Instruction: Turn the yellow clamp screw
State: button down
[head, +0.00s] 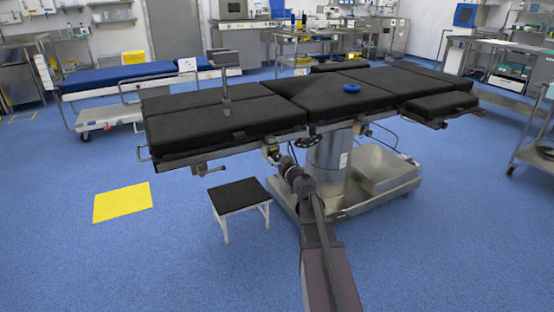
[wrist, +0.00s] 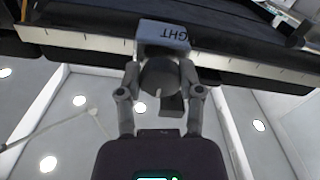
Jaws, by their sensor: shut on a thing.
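My gripper (wrist: 160,97) is at the near side rail of the operating table, with the wrist camera looking up at the rail from below. Its two fingers are shut on a round knob (wrist: 158,76), which I take as the clamp screw. The knob looks dark grey here, not yellow. Above it is a grey clamp block (wrist: 164,33) with partly hidden lettering ending in "GHT". In the head view a small clamp (head: 270,152) with a yellowish tint hangs at the rail beside the end of my arm. The fingertips are too small to make out there.
A black-topped step stool (head: 240,194) stands left of my arm. A yellow mat (head: 122,202) lies on the floor. The floor at the front left is clear.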

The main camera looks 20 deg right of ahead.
jog(key=shift+w, duration=0.1)
jog(key=shift+c, duration=1.3)
grip_release()
jog(key=shift+s, duration=0.2)
jog(key=s, duration=1.1)
jog(key=shift+s+d, duration=0.25)
jog(key=shift+s, duration=0.15)
